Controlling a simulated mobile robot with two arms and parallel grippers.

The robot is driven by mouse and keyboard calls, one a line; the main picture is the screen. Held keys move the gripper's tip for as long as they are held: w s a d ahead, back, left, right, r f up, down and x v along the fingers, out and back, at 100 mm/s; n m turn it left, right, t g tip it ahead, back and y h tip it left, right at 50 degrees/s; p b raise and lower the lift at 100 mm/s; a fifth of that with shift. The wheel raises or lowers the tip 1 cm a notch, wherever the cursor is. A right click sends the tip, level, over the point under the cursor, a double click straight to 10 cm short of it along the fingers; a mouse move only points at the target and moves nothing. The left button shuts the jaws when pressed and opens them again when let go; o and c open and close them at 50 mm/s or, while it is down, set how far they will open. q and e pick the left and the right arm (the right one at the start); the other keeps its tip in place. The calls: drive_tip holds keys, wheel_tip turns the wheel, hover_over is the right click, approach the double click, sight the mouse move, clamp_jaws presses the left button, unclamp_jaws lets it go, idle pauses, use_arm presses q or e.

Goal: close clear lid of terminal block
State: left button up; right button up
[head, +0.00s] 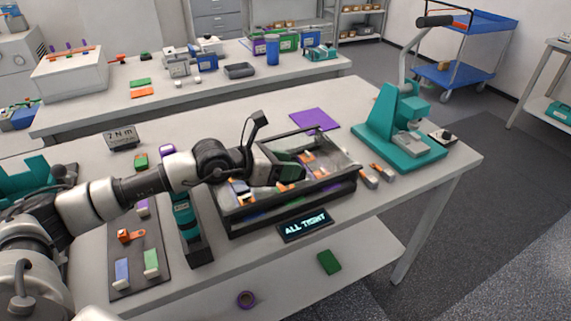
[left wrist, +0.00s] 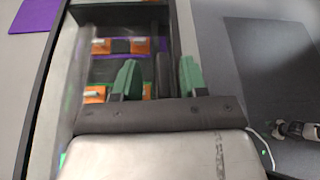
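The terminal block (head: 232,228) is a long dark-framed box on the front bench, with coloured terminals inside. It also shows in the left wrist view (left wrist: 47,85), where orange and purple terminals (left wrist: 96,93) lie beyond my fingers. The clear lid is hard to make out, so I cannot tell its angle. My left gripper (head: 290,170) reaches in from the left over the middle of the block. In the left wrist view its two green fingers (left wrist: 158,78) stand apart, with a dark upright bar visible between them. I cannot tell whether they touch the lid. My right gripper is not in view.
A small display reading "ALL TIGHT" (head: 305,225) is at the block's front. A teal press-like stand (head: 398,140) is to the right, and a teal-and-black driver (head: 187,222) is left of the block. A purple mat (head: 314,118) lies behind. The bench's right front corner is clear.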

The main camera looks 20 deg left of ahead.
use_arm(q)
drive_tip(key=shift+a, duration=0.1)
drive_tip(key=shift+s+a+r, duration=0.1)
drive_tip(key=shift+s+a, duration=0.15)
drive_tip(key=b+v, duration=0.3)
drive_tip(key=v, duration=0.5)
drive_tip(key=shift+s+a, duration=0.15)
drive_tip(key=shift+a, duration=0.05)
drive_tip(key=shift+v, duration=0.75)
drive_tip(key=shift+d+r, duration=0.1)
drive_tip(key=shift+d, duration=0.05)
